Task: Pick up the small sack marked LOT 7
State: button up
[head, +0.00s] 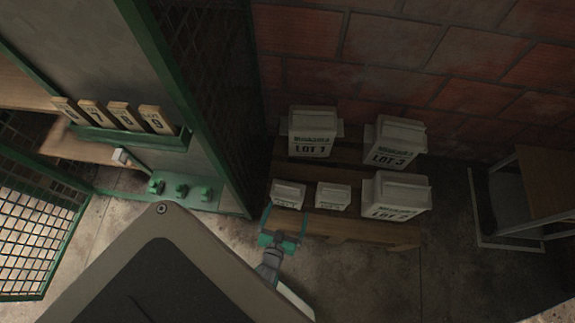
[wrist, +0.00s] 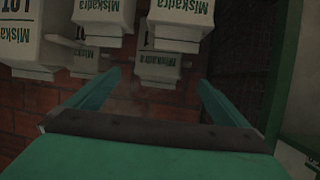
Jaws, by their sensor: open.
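Two small pale sacks sit side by side at the front of a wooden bench: a left one (head: 288,194) and a right one (head: 333,196). Their lot numbers are too small to read in the head view. My gripper (head: 286,212) is open and appears just in front of the left small sack, with nothing between its fingers. In the wrist view, my gripper (wrist: 158,80) has its fingers apart, and several pale sacks marked Miskadra fill the top of the picture. No LOT 7 label reads clearly there.
Larger sacks share the bench (head: 350,229): one marked LOT 1 or 7 (head: 312,136), LOT 3 (head: 394,142), and one with an unclear number (head: 395,196). A green mesh partition (head: 205,90) stands close on the left, a brick wall (head: 400,60) behind. A small table (head: 548,180) is at right.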

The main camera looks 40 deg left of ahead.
aim_at(288, 188)
jog(key=shift+n+g+y, duration=0.3)
jog(key=shift+n+y, duration=0.1)
jog(key=shift+n, duration=0.1)
jog(key=w+a+f, duration=0.5)
jog(key=w+f, duration=0.1)
jog(key=shift+w+a, duration=0.35)
jog(key=shift+a, duration=0.05)
jog(key=x, duration=0.4)
jog(key=shift+a+f, duration=0.25)
jog(key=shift+w+a+f, duration=0.2)
jog(key=shift+w+f, duration=0.05)
jog(key=shift+w, duration=0.2)
jog(key=shift+w, duration=0.1)
jog(key=c, duration=1.9)
jog(key=shift+w+r, duration=0.1)
jog(key=shift+c, duration=0.4)
